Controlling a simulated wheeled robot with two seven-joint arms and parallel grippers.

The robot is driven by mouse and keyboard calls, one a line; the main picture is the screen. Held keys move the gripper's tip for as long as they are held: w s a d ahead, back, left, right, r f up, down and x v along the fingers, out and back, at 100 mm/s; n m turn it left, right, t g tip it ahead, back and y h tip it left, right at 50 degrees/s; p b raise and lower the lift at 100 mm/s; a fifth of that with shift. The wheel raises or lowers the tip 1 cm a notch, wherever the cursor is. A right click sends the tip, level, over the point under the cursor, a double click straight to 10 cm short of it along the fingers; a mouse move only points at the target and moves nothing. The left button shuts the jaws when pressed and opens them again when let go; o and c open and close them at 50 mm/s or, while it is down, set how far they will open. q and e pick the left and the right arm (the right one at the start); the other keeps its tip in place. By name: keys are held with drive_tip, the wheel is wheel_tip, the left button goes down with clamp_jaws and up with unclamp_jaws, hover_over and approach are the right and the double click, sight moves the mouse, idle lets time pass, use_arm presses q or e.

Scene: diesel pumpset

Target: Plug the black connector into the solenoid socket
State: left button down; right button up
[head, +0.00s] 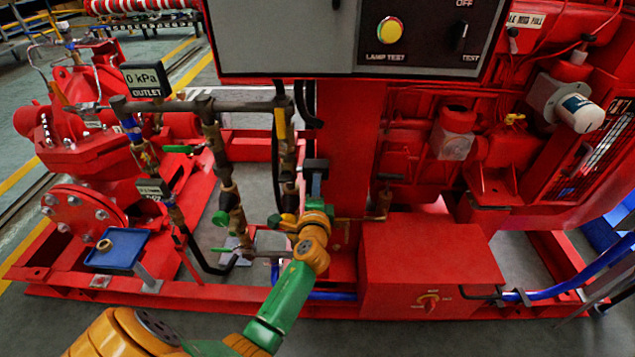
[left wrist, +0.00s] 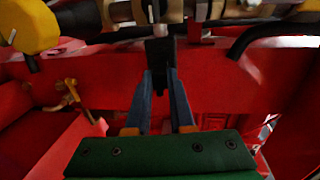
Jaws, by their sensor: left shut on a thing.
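My left gripper (head: 315,186) reaches up from the bottom of the head view to the pipework in front of the red post. It is shut on the black connector (head: 315,165). In the left wrist view, the two blue-grey fingers (left wrist: 163,80) pinch the black connector (left wrist: 161,52), which stands upright between them. Just above its top is a pale grey piece below the brass and steel pipework. I cannot tell whether the connector touches it. The solenoid socket is not clearly distinguishable in either view. My right gripper is not in view.
Vertical brass pipes (head: 222,175) with green-handled valves stand left of the gripper. A grey control panel (head: 285,40) overhangs above. A red box (head: 430,268) lies to the right. A blue tray (head: 118,262) holding a brass ring sits at the left. A black hose (left wrist: 255,38) curves nearby.

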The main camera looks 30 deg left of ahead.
use_arm(q)
drive_tip(key=shift+s+d, duration=0.15)
drive_tip(key=shift+s, duration=0.05)
drive_tip(key=p+v, duration=0.1)
drive_tip(key=v, duration=0.2)
idle(0.4)
drive_tip(key=b, duration=0.3)
drive_tip(key=f+t+b, duration=0.1)
drive_tip(key=b, duration=0.2)
drive_tip(key=shift+w+a+y, duration=0.25)
drive_tip(key=shift+w+y, duration=0.05)
